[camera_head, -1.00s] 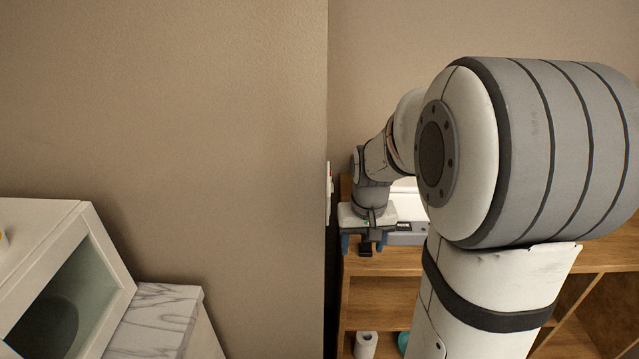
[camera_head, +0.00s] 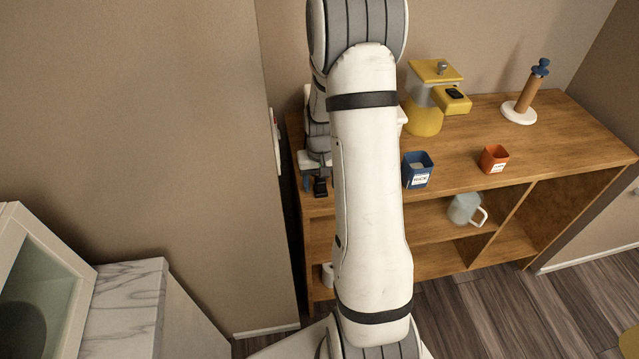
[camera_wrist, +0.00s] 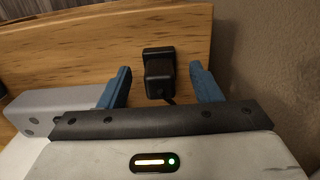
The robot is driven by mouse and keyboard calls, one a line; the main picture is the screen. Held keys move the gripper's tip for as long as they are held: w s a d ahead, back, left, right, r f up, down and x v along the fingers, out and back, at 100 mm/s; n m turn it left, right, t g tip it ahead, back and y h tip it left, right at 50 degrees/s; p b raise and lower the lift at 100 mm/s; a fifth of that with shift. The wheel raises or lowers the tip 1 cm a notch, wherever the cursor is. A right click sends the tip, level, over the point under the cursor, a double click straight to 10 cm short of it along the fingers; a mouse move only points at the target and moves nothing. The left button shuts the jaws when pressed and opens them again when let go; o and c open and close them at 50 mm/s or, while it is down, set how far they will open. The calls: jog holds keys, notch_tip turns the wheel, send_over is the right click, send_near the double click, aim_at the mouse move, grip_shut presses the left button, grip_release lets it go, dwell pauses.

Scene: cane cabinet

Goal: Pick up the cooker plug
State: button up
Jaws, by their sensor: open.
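The cooker plug (camera_wrist: 158,70) is a small black block with a dark cord at its lower end in the wrist view. It lies on the wooden cabinet top (camera_wrist: 190,30), near its edge. My gripper (camera_wrist: 161,73) is open, with one blue finger on each side of the plug and a gap on both sides; neither finger appears to touch it. In the head view my gripper (camera_head: 320,182) is at the left front corner of the cabinet top, partly hidden by my arm. A black piece shows between the fingers there, but I cannot tell whether it is the plug.
A wall (camera_head: 200,130) stands close left of my gripper. A glass pitcher (camera_head: 463,207) is on a shelf below.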

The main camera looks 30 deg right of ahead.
jog(key=shift+f, duration=0.55)
jog(key=shift+c, duration=0.5)
jog(key=c, duration=1)
